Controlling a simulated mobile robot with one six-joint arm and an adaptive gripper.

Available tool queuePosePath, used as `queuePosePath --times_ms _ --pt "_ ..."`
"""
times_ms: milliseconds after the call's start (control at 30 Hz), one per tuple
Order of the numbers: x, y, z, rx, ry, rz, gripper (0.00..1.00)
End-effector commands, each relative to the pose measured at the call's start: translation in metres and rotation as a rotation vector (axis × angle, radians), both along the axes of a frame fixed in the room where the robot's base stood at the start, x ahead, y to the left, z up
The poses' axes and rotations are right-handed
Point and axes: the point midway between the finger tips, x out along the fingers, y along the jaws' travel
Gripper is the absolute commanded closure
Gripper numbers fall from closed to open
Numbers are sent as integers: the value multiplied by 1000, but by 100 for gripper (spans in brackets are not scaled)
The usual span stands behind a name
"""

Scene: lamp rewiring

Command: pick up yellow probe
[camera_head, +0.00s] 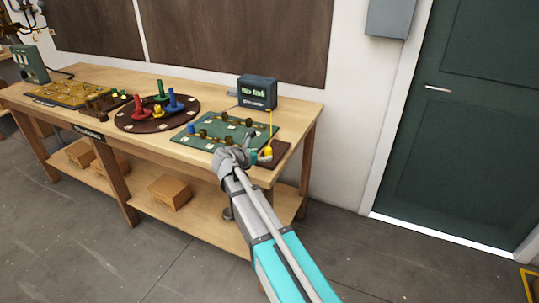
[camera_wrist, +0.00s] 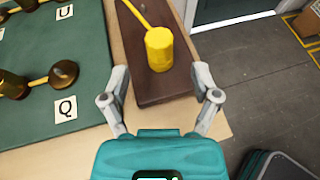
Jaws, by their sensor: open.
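The yellow probe (camera_wrist: 159,50) stands on a dark brown base (camera_wrist: 150,92) in the wrist view, with a thin yellow cable running off its top. In the head view the probe (camera_head: 268,151) is at the right front of the workbench, just beyond my gripper (camera_head: 254,157). In the wrist view my gripper (camera_wrist: 163,90) is open, its two fingers spread to the left and right on the near side of the probe. Nothing is between the fingertips, and the probe is slightly ahead of them.
A green board (camera_head: 238,133) with lettered tags and brown posts lies left of the probe. A dark meter box (camera_head: 257,92) stands behind. A round dark board (camera_head: 157,113) with coloured pegs is farther left on the workbench (camera_head: 305,103). Floor is open to the right.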

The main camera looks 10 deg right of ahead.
Motion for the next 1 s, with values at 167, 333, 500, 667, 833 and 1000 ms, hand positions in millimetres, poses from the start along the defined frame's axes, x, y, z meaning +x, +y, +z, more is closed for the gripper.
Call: queuePosePath --times_ms 167,333,500,667,833,1000 --pt "12 -16 -11 0 0 -2 21" --pt "22 -28 -16 0 1 -2 21" --pt "24 -32 -17 -1 1 -1 21" --pt "24 -32 -17 -1 1 -1 21" --pt "24 -32 -17 0 0 -1 21" --pt "24 -32 -17 0 0 -1 23"
